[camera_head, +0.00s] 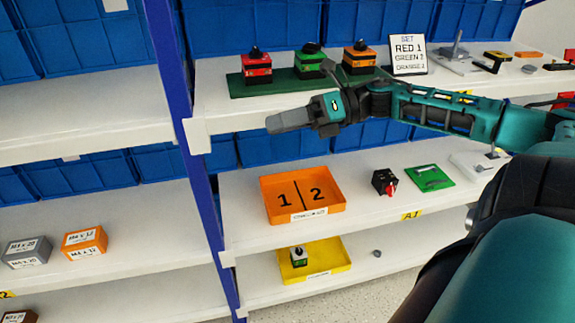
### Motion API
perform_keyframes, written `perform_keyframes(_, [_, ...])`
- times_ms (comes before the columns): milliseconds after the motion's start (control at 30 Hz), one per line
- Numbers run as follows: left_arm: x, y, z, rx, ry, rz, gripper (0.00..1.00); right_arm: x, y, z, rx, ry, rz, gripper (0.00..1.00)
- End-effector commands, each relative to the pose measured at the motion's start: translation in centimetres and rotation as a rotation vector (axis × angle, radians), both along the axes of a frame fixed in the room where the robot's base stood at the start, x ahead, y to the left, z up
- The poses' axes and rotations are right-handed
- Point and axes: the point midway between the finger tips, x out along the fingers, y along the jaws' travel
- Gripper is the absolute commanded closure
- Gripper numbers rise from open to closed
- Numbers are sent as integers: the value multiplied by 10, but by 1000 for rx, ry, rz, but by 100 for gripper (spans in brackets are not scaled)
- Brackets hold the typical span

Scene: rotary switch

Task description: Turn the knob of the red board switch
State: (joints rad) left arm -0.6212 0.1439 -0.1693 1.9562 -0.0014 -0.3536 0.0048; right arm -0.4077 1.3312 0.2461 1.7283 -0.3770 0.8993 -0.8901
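The red switch (257,69) is a red and black box with a black knob (255,51) on top. It stands at the left end of a dark green board (290,85) on the upper shelf. A green switch (308,64) and an orange switch (359,60) stand to its right on the same board. My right gripper (273,123) reaches in from the right, in front of and below the board in the picture. It points left, clear of the red knob. Its grey fingers overlap in this view, so their opening is unclear. My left gripper is out of view.
A sign (408,54) beside the board reads SET RED 1, with green and orange lines below. A blue post (178,90) stands left of the board. Below are an orange tray (330,207), a black box with a red knob (384,182) and a yellow tray (340,262).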

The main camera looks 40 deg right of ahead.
Motion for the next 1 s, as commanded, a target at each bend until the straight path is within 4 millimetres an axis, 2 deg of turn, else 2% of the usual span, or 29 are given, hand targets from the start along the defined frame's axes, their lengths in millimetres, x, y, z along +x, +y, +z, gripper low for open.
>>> perform_keyframes(300, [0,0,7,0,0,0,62,0,0,-54,348,230,-283,62])
perform_keyframes(500, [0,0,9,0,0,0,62,-2,2,-79,503,342,-402,62])
perform_keyframes(700, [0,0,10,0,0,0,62,-3,3,-90,566,390,-451,62])
perform_keyframes(1000, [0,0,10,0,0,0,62,-4,3,-91,570,393,-455,62])
